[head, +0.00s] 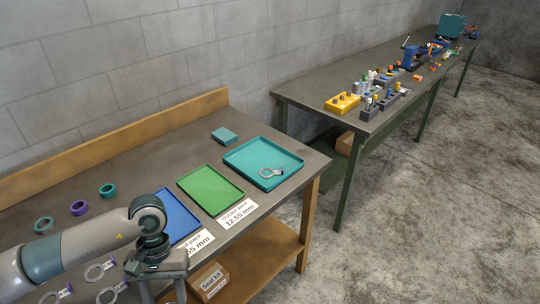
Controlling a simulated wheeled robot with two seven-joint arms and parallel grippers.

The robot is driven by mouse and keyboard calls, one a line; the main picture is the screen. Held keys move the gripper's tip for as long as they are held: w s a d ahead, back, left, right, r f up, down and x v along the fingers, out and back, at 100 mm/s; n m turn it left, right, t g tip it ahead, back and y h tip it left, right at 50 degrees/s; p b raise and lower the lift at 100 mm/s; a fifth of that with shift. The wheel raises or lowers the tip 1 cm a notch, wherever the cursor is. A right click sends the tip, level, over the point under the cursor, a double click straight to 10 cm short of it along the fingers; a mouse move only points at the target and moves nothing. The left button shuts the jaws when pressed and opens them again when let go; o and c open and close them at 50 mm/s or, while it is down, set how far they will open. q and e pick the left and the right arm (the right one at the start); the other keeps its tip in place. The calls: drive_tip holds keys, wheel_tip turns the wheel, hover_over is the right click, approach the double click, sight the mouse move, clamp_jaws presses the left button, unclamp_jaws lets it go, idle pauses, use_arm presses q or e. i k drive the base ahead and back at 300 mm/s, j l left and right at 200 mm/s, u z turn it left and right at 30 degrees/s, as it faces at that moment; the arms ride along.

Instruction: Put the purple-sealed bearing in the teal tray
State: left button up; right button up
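The purple-sealed bearing (79,213), a short purple ring, lies on the near workbench at the left, between two teal rings. The teal tray (243,167) is at the bench's right end. It holds a silver ring with a small tag (267,174). My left gripper (163,293) points down at the bottom of the view, in front of the blue tray, to the right of and nearer than the purple bearing. Its fingers look apart with nothing seen between them; the tips are at the picture's lower edge. My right gripper is not in view.
Teal rings (107,194) (43,230) flank the bearing. A green tray (210,190) and a blue tray (180,219) lie left of the teal tray, with labels in front. A teal block (223,134) sits behind. Tagged silver rings lie lower left, by my arm.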

sight(263, 153)
drive_tip(key=i+l, duration=0.1)
drive_tip(key=l, duration=0.25)
drive_tip(key=i+l+u, duration=0.1)
drive_tip(key=l, duration=0.25)
drive_tip(key=i+l, duration=0.15)
drive_tip(key=l, duration=0.2)
drive_tip(key=i+l, duration=0.1)
drive_tip(key=l, duration=0.25)
drive_tip(key=i+l+u, duration=0.1)
drive_tip(key=l, duration=0.25)
